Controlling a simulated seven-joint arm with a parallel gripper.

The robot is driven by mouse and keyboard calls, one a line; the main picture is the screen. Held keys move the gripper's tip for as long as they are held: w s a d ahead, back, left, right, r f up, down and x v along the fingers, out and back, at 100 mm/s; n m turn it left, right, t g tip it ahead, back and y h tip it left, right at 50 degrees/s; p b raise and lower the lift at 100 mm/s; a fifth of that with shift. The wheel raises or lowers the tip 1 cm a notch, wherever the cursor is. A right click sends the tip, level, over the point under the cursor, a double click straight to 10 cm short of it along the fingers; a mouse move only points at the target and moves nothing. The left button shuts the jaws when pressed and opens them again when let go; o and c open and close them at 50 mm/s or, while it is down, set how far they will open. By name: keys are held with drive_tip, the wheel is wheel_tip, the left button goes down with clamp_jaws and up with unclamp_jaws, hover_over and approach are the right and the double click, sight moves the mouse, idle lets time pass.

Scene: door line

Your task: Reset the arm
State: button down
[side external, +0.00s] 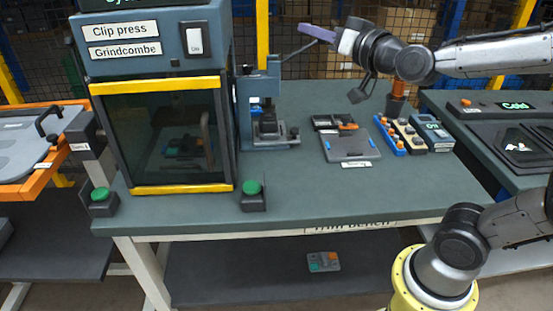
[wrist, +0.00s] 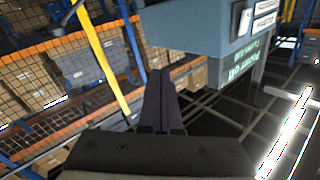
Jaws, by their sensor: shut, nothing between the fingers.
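My gripper (side external: 306,29) is raised well above the bench, at the top middle of the side external view. Its purple fingers point left and are shut with nothing between them. In the wrist view the two dark fingers (wrist: 160,85) lie side by side against each other, pointing away from the camera. My arm reaches in from the right. The fingertips look close above the small blue-grey hand press (side external: 258,105) in the side picture, but I cannot tell how far apart they are in depth.
The clip press (side external: 162,45) with its dark-windowed cabinet stands at the left of the bench (side external: 330,195). Green buttons (side external: 251,188) sit at its front.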

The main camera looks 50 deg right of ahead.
drive_tip(key=s+a+f+n+g+y, duration=0.3)
drive_tip(key=s+f+g, duration=0.9)
drive_tip(key=s+f, duration=0.6)
drive_tip(key=s+a+n, duration=0.1)
drive_tip(key=s+n, duration=0.1)
drive_tip(key=s, duration=0.1)
drive_tip(key=shift+s+a+f+n, duration=0.15)
drive_tip(key=shift+a+f+n, duration=0.05)
drive_tip(key=shift+f+n, duration=0.15)
